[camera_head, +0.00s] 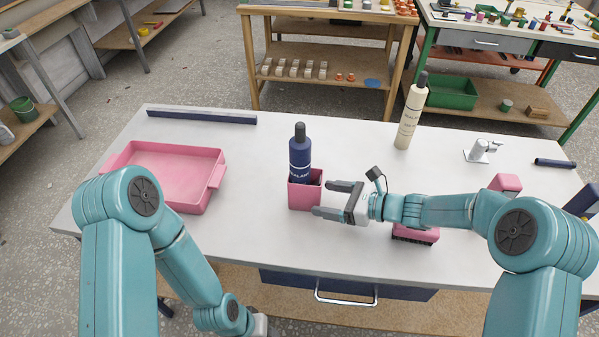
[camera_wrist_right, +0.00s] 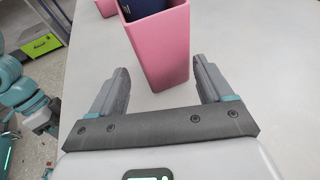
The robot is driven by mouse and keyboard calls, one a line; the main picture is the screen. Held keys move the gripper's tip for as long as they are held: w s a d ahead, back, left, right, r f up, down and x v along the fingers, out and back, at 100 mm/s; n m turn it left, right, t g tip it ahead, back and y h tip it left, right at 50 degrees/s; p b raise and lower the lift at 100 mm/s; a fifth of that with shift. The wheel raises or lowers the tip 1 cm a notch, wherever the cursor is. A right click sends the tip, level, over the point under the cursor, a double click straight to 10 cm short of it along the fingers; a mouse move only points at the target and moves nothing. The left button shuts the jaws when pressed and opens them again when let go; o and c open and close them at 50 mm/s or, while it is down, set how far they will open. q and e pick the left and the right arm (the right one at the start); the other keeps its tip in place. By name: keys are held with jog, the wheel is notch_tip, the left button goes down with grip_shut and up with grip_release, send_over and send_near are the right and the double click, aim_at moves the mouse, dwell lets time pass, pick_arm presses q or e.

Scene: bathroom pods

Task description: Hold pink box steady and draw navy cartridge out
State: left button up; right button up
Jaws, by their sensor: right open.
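The pink box (camera_head: 305,199) stands upright near the middle of the white table. The navy cartridge (camera_head: 300,155), a bottle shape with a black cap, stands in it; its lower end is hidden inside. My right gripper (camera_head: 331,199) is open just right of the box, fingers pointing at it. In the right wrist view the pink box (camera_wrist_right: 162,50) shows just ahead of and between the open fingers, with a bit of navy cartridge (camera_wrist_right: 142,8) at its top. My left arm hangs at the table's front edge; only a bit of its gripper (camera_head: 260,325) shows, its fingers hidden.
A pink tray (camera_head: 170,177) lies left, a dark navy bar (camera_head: 201,117) behind it. A cream bottle (camera_head: 411,112) stands back right. A white fixture (camera_head: 482,151) and a dark cylinder (camera_head: 555,163) are further right. A pink brush-like block (camera_head: 415,236) lies under my right forearm.

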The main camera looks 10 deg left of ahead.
aim_at(309, 195)
jog(key=b+x, duration=0.2)
jog(key=x, duration=0.2)
jog(key=shift+a+f, duration=0.2)
jog(key=shift+a, duration=0.1)
jog(key=shift+w+a, duration=0.15)
jog(key=shift+a, duration=0.25)
jog(key=c, duration=0.6)
jog(key=shift+c, duration=0.3)
